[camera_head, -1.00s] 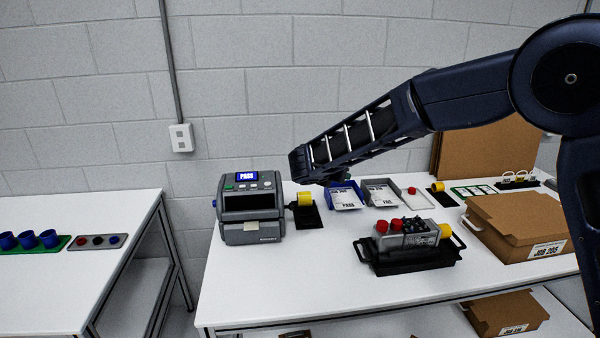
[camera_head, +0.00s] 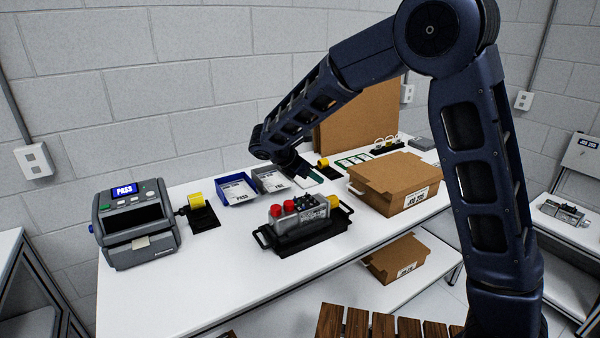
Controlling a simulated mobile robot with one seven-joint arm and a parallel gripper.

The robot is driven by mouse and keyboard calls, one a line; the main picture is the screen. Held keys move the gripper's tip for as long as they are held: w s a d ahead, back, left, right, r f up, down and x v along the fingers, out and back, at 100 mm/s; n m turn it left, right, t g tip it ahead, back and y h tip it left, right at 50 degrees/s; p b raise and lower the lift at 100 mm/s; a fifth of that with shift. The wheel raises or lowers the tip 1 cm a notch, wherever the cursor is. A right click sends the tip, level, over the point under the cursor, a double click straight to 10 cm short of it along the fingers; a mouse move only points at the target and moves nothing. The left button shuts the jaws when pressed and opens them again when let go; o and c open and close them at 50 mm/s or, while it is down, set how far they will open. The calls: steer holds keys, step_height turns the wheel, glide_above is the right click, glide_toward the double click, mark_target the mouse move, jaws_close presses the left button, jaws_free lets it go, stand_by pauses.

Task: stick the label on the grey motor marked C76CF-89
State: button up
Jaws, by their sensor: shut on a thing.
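A grey motor (camera_head: 302,218) with red caps and a yellow end lies in a black carrier (camera_head: 325,233) with handles, near the middle of the table. Its marking is too small to read. My gripper (camera_head: 297,168) is beyond the motor, low over the back of the table by a small pale tray (camera_head: 313,180). Its jaws are small and dark here. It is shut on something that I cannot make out. No separate label can be told in the jaws.
A tester (camera_head: 138,222) showing PASS, with a pale slip at its front, stands at left. A blue PASS tray (camera_head: 227,196) and a grey tray (camera_head: 262,187) stand behind the motor. A cardboard box (camera_head: 385,193) stands at right. The front table strip is clear.

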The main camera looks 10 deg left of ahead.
mark_target(323, 198)
steer(key=shift+w+d+f, duration=0.3)
steer(key=shift+w+f, duration=0.05)
steer(key=shift+f, duration=0.95)
steer(key=shift+w+d+f, duration=0.3)
steer(key=shift+f, duration=1)
steer(key=shift+w+d+f, duration=0.3)
steer(key=shift+w+f, duration=0.05)
steer(key=shift+f, duration=0.95)
steer(key=shift+d+f, duration=0.1)
steer(key=shift+f, duration=0.25)
steer(key=shift+d+f, duration=0.1)
steer(key=o, duration=1)
steer(key=shift+s+f, duration=0.1)
steer(key=shift+f, duration=0.1)
steer(key=shift+r, duration=0.1)
steer(key=shift+s+a+r, duration=0.3)
steer(key=shift+a+r, duration=0.05)
steer(key=shift+a, duration=0.05)
steer(key=shift+v, duration=2)
steer(key=shift+w+r, duration=0.2)
